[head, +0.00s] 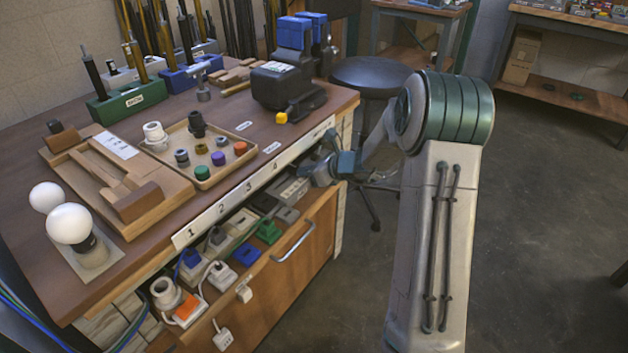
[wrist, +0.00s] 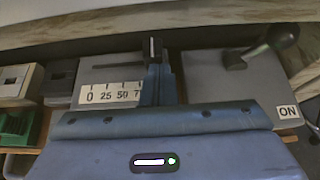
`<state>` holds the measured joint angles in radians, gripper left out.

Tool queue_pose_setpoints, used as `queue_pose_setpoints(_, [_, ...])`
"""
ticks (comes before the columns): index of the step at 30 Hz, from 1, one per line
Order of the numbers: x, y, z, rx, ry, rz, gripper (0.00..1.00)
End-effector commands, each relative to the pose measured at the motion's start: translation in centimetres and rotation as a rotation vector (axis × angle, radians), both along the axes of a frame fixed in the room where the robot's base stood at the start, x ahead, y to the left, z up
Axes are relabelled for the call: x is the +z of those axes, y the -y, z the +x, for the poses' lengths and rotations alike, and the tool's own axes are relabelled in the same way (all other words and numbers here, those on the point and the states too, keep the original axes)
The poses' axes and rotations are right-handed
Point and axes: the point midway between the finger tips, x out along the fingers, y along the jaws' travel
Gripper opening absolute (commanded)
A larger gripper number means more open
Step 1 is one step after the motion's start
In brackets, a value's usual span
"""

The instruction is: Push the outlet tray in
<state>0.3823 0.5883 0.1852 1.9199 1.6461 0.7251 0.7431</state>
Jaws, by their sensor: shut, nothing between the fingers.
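The outlet tray (head: 272,292) is a wooden drawer under the workbench's front edge. It stands pulled out, with a metal bar handle (head: 292,242) on its front. Several outlets, plugs and small boxes lie inside it. My gripper (head: 309,172) is by the far right end of the tray, close to the bench edge. In the wrist view my gripper (wrist: 154,52) is shut and empty, its fingers over a grey box (wrist: 105,70) with a numbered scale. I cannot tell whether they touch it. A second grey panel (wrist: 265,75) there has a black lever and an ON label.
On the workbench (head: 225,115) are a parts tray (head: 237,166), a wooden jig (head: 125,185), white bulbs (head: 70,222) and a dark vise-like device (head: 285,90). A round stool (head: 370,73) stands behind my arm. The floor right of the outlet tray is clear.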

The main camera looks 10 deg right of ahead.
Motion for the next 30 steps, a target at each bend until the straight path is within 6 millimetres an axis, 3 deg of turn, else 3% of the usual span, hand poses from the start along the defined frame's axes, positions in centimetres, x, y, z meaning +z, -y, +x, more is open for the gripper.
queue_pose_setpoints(6, [0.0,-2.1,2.2,0.002,0.001,-0.001,0.0])
queue_pose_setpoints(12, [0.0,-3.0,2.9,0.004,0.001,0.001,0.0])
queue_pose_setpoints(24, [0.3,-3.8,3.1,0.013,0.006,0.004,0.0])
queue_pose_setpoints(30, [0.3,-3.1,2.3,0.017,0.006,0.004,0.0])
